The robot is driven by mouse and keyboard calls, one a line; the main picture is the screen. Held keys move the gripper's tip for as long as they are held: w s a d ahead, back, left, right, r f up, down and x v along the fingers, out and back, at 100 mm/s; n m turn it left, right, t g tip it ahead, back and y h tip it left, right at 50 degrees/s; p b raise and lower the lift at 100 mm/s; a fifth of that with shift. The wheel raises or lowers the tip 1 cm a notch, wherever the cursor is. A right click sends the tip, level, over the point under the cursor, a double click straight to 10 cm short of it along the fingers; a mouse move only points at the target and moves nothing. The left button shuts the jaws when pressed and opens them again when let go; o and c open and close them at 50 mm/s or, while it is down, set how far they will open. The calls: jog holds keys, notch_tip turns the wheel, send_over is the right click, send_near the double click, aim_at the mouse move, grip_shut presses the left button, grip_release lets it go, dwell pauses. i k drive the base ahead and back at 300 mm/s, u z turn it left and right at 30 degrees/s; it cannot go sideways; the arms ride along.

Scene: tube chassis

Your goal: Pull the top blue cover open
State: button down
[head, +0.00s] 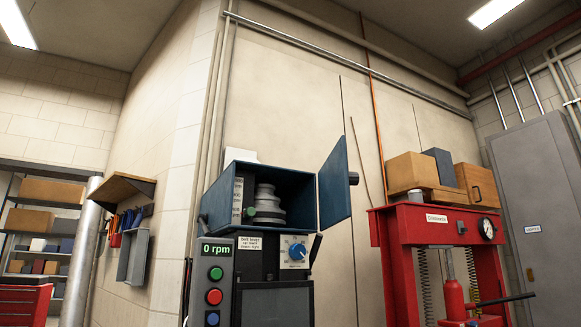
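The blue cover (335,180) is a flat door panel on the right side of the blue box (283,165) on top of the machine. It stands swung open to the right, clear of the box's front. A dark round knob (353,178) sticks out from its far side. Inside the open box, a grey stepped pulley (266,200) and a small green part at its left show. My gripper does not show in this view.
Below the box is a panel with "0 rpm", green (216,273) and red (214,296) buttons, and a blue dial (297,251). A red press (440,235) stands at the right, with boxes on top. Wall shelves and a grey cabinet (541,210) flank the room.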

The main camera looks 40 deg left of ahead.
aim_at(335, 179)
jog(key=k, duration=0.2)
jog(key=u, duration=1.7)
jog(key=i, duration=0.35)
jog(key=u, duration=0.05)
